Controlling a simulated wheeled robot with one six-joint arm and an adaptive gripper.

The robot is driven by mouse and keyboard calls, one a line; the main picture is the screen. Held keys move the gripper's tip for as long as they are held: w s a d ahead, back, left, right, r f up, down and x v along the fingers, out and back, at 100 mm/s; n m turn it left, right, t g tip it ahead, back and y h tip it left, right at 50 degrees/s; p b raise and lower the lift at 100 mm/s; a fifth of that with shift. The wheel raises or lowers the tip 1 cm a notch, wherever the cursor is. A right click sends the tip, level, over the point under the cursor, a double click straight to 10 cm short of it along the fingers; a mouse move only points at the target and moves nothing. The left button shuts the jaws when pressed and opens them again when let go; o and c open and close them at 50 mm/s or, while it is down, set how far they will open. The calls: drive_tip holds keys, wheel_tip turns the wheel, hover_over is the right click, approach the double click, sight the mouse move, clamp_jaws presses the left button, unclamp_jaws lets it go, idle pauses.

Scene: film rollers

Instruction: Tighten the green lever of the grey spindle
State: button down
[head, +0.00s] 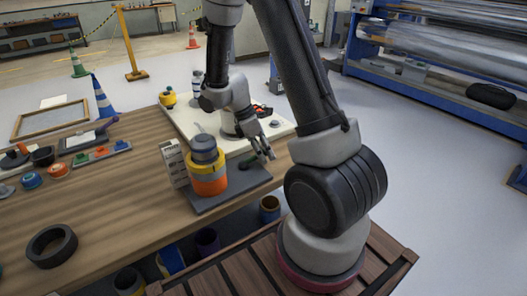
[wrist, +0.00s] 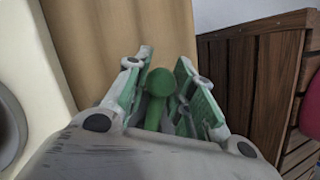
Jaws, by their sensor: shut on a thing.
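My gripper (head: 264,152) is low near the front right edge of the cream board (head: 180,116). The green lever (wrist: 161,83) has a rounded knob and stands between my two fingers in the wrist view. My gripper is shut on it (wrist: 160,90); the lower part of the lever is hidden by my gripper. A grey round part (wrist: 8,130) on the cream board shows at the left edge of the wrist view. It may belong to the grey spindle, but most of it is out of view; in the head view my arm covers this area.
A dark plate (head: 222,196) with an orange and yellow roll stack (head: 208,180) stands left of my gripper. A black ring (head: 51,246) lies at the front left. The front middle of the wooden table is clear.

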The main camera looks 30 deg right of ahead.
drive_tip(key=shift+s+a+m+g+y, duration=0.2)
drive_tip(key=shift+s+a+m+y, duration=0.15)
drive_tip(key=shift+s+m, duration=0.5)
drive_tip(key=shift+s+a+m+g+y, duration=0.2)
drive_tip(key=shift+s+m+y, duration=0.2)
drive_tip(key=shift+m, duration=0.85)
drive_tip(key=c, duration=1.2)
unclamp_jaws()
drive_tip(key=v, duration=1.2)
